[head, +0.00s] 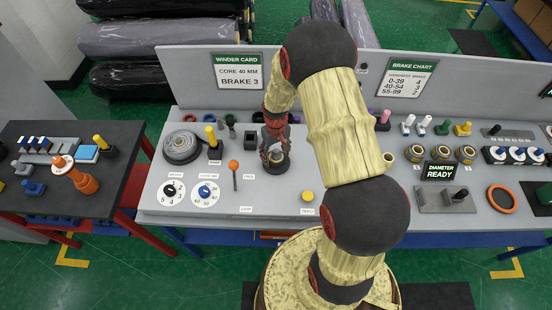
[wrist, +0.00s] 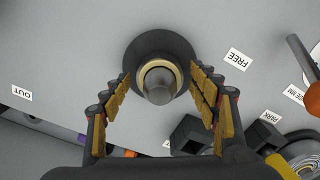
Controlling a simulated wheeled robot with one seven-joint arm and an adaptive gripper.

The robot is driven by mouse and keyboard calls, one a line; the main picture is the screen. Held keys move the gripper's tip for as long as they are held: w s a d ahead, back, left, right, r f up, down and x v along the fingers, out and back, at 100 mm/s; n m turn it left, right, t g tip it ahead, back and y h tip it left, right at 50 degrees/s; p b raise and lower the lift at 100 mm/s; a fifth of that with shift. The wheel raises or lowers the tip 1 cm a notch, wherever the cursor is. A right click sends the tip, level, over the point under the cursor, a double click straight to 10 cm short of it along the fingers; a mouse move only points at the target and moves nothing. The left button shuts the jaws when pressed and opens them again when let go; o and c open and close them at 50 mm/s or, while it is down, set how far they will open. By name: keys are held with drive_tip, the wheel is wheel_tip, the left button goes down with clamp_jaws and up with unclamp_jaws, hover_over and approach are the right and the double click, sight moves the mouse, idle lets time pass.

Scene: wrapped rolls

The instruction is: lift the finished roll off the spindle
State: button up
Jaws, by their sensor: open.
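My gripper (head: 273,148) points down over the spindle in the head view. In the wrist view my gripper (wrist: 160,84) is open, with one finger on each side of the spindle (wrist: 159,86) and a gap to both. The spindle is a grey post with a pale brass ring around it, above a round dark base (wrist: 152,44). The base also shows in the head view (head: 277,167). I see no thick wound roll around the post; whether the brass ring is a core or part of the spindle I cannot tell.
A grey coil (head: 182,147) and a yellow-handled block (head: 213,147) stand left of the spindle. An orange-knobbed lever (head: 234,172) stands nearer. Several brass-ringed dark rolls (head: 465,154) sit at right beside the "DIAMETER READY" display (head: 439,171). An upright back panel (head: 190,75) edges the bench.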

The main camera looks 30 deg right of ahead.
drive_tip(key=shift+f, duration=0.5)
drive_tip(key=shift+c, duration=0.8)
drive_tip(key=c, duration=1.1)
wheel_tip(320, 180, up, 10)
drive_tip(key=shift+r, duration=0.1)
drive_tip(key=shift+r, duration=0.2)
